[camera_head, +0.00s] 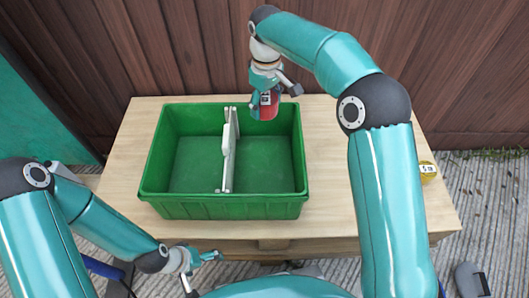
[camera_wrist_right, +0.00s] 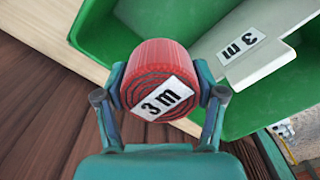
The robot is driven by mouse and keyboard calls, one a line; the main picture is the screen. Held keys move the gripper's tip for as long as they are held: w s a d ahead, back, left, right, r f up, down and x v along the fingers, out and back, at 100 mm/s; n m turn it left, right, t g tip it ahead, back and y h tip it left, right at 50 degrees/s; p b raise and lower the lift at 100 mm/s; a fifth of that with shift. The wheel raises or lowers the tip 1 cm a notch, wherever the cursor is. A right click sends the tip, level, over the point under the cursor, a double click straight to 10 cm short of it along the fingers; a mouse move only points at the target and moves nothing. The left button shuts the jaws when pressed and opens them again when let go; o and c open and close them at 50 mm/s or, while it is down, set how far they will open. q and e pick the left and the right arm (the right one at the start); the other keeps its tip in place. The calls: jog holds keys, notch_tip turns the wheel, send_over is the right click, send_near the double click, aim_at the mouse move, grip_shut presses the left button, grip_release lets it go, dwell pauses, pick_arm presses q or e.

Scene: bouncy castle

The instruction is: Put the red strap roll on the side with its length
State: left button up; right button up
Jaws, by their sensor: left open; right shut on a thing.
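The red strap roll (camera_head: 266,110) is in my right gripper (camera_head: 265,98), above the far right part of the green crate (camera_head: 225,210). In the right wrist view, the roll (camera_wrist_right: 150,68) sits between both fingers, and a white label on its end reads "3 m". A pale divider (camera_head: 229,150) splits the crate into a left and a right side. The wrist view shows a "3 m" label on the divider (camera_wrist_right: 262,68). No label shows on the left side in these views. My left gripper (camera_head: 202,260) is open and empty at the table's front edge.
The crate stands on a pale wooden table (camera_head: 335,150). A yellow roll (camera_head: 428,171), with a label that seems to read "5 m", is at the table's right edge. A plank wall (camera_head: 200,50) stands behind. Both crate sides look empty in the head view.

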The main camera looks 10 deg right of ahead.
aim_at(266, 151)
notch_tip(266, 151, down, 19)
jog(key=b, duration=0.6)
jog(key=shift+d+r, duration=0.1)
jog(key=shift+r, duration=0.05)
jog(key=o, duration=1.4)
notch_tip(266, 151, up, 12)
jog(key=p, duration=0.4)
jog(key=shift+r, duration=0.1)
